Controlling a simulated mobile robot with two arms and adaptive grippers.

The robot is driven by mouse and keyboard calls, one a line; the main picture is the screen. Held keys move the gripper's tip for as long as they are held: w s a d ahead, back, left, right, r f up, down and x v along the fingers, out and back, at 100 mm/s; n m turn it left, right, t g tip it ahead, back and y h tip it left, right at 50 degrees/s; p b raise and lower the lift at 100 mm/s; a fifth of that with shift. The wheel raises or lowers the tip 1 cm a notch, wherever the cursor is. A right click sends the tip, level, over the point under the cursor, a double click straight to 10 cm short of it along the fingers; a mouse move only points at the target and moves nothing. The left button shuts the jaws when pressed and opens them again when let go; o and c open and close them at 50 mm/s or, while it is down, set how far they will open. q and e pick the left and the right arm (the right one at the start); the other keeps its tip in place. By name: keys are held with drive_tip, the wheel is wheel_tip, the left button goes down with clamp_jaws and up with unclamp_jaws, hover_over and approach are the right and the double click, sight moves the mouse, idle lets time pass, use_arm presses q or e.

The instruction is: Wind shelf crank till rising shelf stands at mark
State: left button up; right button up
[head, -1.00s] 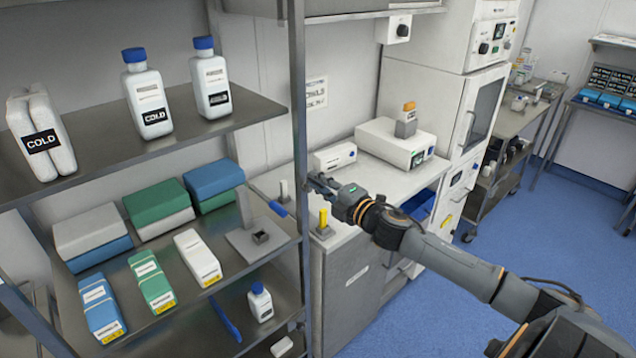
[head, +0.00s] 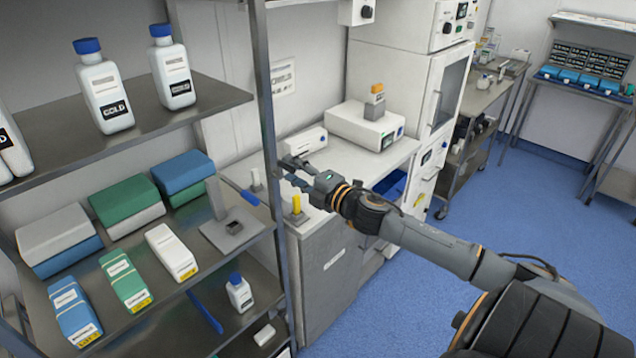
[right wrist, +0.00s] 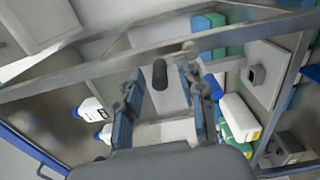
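A blue handle (head: 240,190) with an upright grey arm (head: 216,198) stands at the right end of the middle shelf (head: 190,240), by the rack post. I take it for the crank, but cannot tell for sure. Beside it is a grey plate with a square socket (head: 234,227); the plate also shows in the right wrist view (right wrist: 283,65). My right gripper (head: 292,172) is beyond the post, right of the handle and apart from it. Its fingers (right wrist: 162,80) are open, with a dark knob (right wrist: 160,74) seen between them. Neither rising shelf nor mark can be identified. My left gripper is out of view.
The rack post (head: 268,150) stands between the shelves and my right gripper. Bottles (head: 104,85) stand on the upper shelf, coloured packs (head: 125,205) on the middle one. The counter (head: 345,170) holds a yellow-topped item (head: 296,204) near the gripper. The blue floor (head: 400,295) is open.

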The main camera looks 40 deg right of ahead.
drive_tip(key=s, duration=1)
drive_tip(key=shift+s+d, duration=0.25)
drive_tip(key=shift+d, duration=0.2)
